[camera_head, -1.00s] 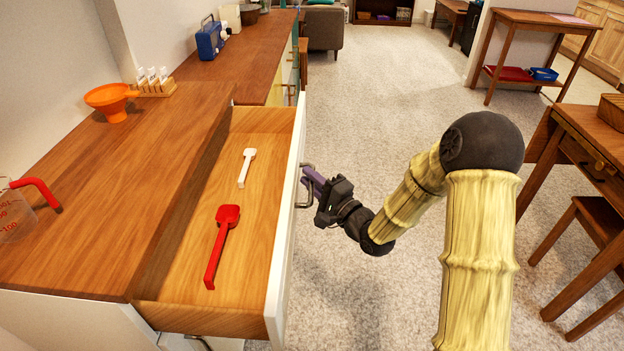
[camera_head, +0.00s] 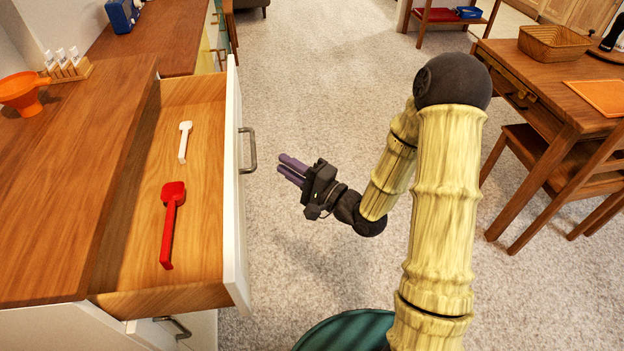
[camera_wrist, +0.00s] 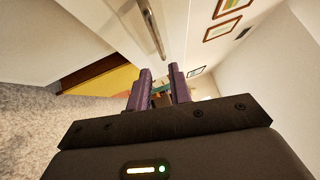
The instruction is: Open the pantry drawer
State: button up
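The pantry drawer (camera_head: 208,200) stands pulled out from the wooden-topped cabinet in the head view. Inside it lie a white scoop (camera_head: 184,142) and a red scoop (camera_head: 171,222). Its metal handle (camera_head: 248,150) is on the white front; a handle (camera_wrist: 153,30) on a white front also shows in the wrist view. My gripper (camera_head: 291,170) is to the right of the handle, apart from it. Its purple fingers (camera_wrist: 159,90) have a gap between them in the wrist view, with nothing held.
On the counter (camera_head: 60,190) are an orange funnel (camera_head: 20,93) and a rack of small jars (camera_head: 66,65). A lower drawer handle (camera_head: 172,327) shows below. A table (camera_head: 560,95) and chair (camera_head: 570,160) stand at right. Carpet between is clear.

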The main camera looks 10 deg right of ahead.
jog(key=p+v, duration=0.5)
jog(key=v, duration=0.1)
jog(key=shift+p, duration=0.3)
jog(key=shift+s+d+f, duration=0.1)
jog(key=shift+s, duration=0.05)
